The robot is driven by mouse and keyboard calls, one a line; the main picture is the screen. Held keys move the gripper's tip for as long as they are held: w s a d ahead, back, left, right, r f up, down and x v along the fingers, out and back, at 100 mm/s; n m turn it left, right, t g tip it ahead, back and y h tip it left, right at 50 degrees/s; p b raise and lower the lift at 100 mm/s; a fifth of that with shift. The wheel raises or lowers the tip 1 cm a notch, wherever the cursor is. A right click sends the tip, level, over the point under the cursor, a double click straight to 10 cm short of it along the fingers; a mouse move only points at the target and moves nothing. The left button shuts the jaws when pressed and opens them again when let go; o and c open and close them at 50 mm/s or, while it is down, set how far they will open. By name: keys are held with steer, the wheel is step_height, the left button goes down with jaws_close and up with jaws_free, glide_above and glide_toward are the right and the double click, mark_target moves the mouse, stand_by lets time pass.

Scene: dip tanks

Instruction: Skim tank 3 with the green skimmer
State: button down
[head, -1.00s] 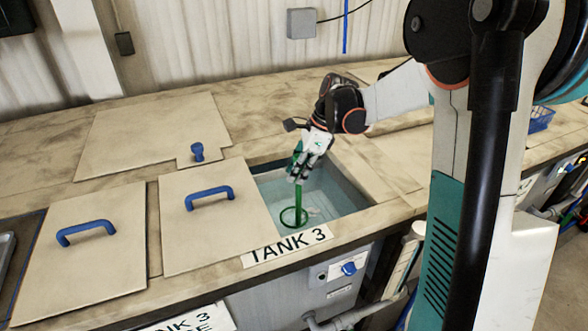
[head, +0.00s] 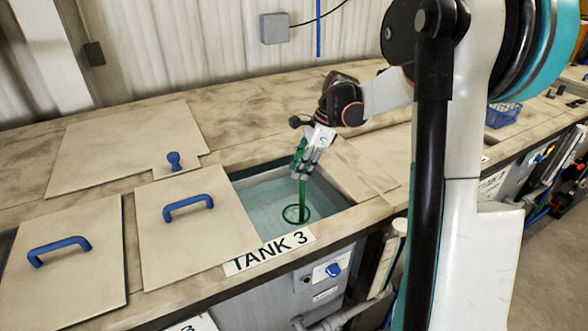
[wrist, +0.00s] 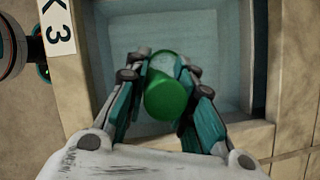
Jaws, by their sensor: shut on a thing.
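My gripper (head: 304,170) is shut on the green skimmer (head: 302,190) and holds it upright over the open part of tank 3 (head: 335,205). The skimmer's ring (head: 297,213) is down at the water (head: 262,205), nearer the tank's front right; I cannot tell how deep it sits. In the wrist view the skimmer's round green end (wrist: 168,98) is between my fingers (wrist: 160,82) and hides part of the water behind it. The TANK 3 label (head: 270,250) is on the front edge.
A lid with a blue handle (head: 195,235) lies left of the opening, and another similar lid (head: 75,275) lies further left. A rear lid (head: 125,140) has a blue knob (head: 174,160). A blue basket (head: 503,115) stands at the right. The tank walls surround the skimmer.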

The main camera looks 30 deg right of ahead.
steer(key=s+a, duration=0.6)
steer(key=a, duration=0.5)
steer(key=shift+s, duration=0.3)
stand_by(1.8)
steer(key=shift+r, duration=0.1)
step_height(320, 180, up, 15)
steer(key=p, duration=1)
